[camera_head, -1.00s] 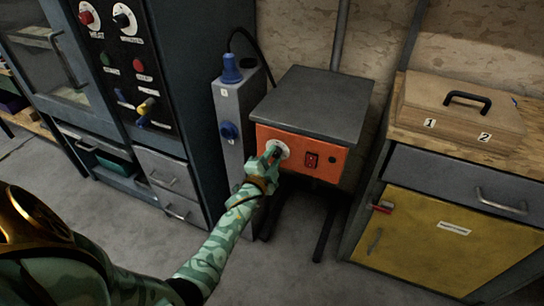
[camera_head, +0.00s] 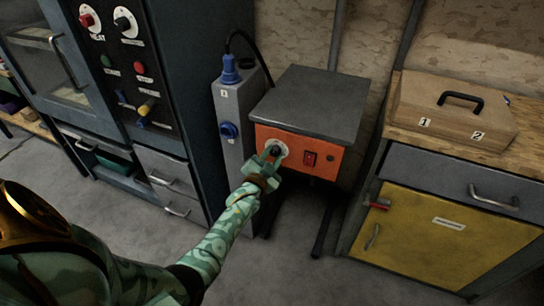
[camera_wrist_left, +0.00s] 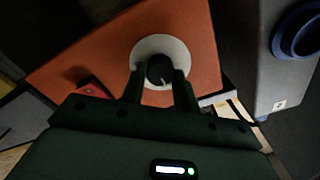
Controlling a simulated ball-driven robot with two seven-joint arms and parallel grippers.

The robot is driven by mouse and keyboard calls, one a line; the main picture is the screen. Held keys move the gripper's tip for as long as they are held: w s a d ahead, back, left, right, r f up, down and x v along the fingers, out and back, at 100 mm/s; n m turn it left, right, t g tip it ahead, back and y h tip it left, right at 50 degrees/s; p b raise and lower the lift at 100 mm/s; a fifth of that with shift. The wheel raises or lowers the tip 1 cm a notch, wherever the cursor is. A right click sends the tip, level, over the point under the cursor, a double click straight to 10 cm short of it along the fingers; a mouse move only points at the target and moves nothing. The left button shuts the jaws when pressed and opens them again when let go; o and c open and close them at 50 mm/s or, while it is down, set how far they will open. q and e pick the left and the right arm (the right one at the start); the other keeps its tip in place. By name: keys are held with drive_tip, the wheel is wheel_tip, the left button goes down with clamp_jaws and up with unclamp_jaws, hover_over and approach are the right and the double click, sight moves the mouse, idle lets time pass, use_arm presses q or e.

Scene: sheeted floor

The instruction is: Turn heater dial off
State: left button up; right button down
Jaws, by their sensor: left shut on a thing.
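The heater (camera_head: 312,104) is a box with a grey top and an orange front panel, standing on dark legs. Its dial is a black knob on a white round plate (camera_head: 283,150) at the left of the panel. My left gripper (camera_head: 270,156) reaches the dial from the front. In the left wrist view the two dark fingers stand on either side of the black knob (camera_wrist_left: 159,70), shut on it, with a pale mark at the knob's lower edge. A red switch (camera_head: 310,159) sits right of the dial. My right gripper is not in view.
A grey post with blue sockets (camera_head: 231,130) stands close left of the heater. A dark oven cabinet (camera_head: 120,60) with knobs and drawers is further left. A yellow-door workbench (camera_head: 440,225) bearing a wooden case (camera_head: 452,110) stands right. Floor in front is clear.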

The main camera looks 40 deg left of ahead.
use_arm(q)
drive_tip(key=shift+f, duration=0.2)
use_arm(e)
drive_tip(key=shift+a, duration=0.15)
use_arm(q)
drive_tip(key=o, duration=0.9)
drive_tip(key=shift+o, duration=0.4)
drive_tip(key=shift+r, duration=0.1)
drive_tip(key=shift+s, duration=0.1)
drive_tip(key=shift+s+d+r+p, duration=0.1)
drive_tip(key=shift+s+d+p, duration=0.05)
drive_tip(key=shift+s+p, duration=0.2)
drive_tip(key=p+v, duration=0.4)
drive_tip(key=v, duration=1.1)
drive_tip(key=shift+s, duration=0.25)
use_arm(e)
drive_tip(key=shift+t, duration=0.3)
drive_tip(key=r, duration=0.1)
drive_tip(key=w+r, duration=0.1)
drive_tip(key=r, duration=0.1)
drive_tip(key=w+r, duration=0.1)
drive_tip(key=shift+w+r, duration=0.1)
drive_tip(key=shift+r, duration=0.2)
use_arm(q)
drive_tip(key=shift+d, duration=0.1)
